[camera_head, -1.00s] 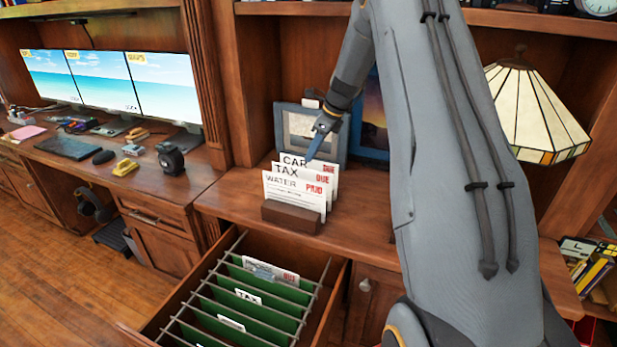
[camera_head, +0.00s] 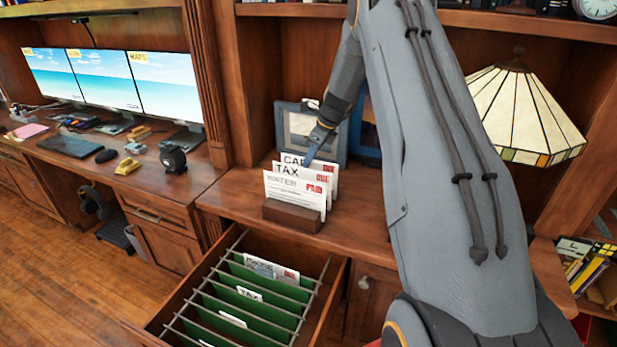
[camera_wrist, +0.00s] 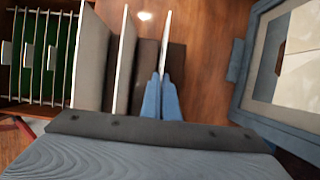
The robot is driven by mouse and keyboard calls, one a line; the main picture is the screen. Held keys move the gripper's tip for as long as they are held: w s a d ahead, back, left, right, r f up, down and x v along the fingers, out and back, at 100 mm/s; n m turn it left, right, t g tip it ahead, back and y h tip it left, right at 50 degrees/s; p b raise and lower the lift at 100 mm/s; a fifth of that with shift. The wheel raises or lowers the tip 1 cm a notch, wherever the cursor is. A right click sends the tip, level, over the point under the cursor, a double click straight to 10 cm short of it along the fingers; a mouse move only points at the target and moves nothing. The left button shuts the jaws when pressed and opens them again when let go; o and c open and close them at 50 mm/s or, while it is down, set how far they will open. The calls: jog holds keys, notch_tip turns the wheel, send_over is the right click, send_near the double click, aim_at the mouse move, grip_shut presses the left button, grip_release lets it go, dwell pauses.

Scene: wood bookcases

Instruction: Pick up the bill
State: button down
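Three upright white bills stand one behind another in a dark wooden holder (camera_head: 291,216) on the desk. The front one reads WATER (camera_head: 292,192) with a red stamp, the middle one TAX (camera_head: 322,183), the back one CAR (camera_head: 293,159). My gripper (camera_head: 307,163) points down at the top of the back bills. In the wrist view its blue fingertips (camera_wrist: 161,78) are close together, with the edge of the rightmost bill (camera_wrist: 166,42), the one nearest the picture frame, running in between them. Whether they press on it is unclear.
An open drawer (camera_head: 333,300) with green hanging files (camera_head: 237,300) juts out below the holder. A grey picture frame (camera_head: 291,121) stands close behind the bills. A stained-glass lamp (camera_head: 525,105) is at right. Monitors (camera_head: 105,78) are at left.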

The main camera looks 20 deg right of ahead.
notch_tip(320, 180, up, 10)
jog(key=b, duration=0.3)
dwell(0.3)
jog(key=shift+r, duration=0.1)
dwell(0.5)
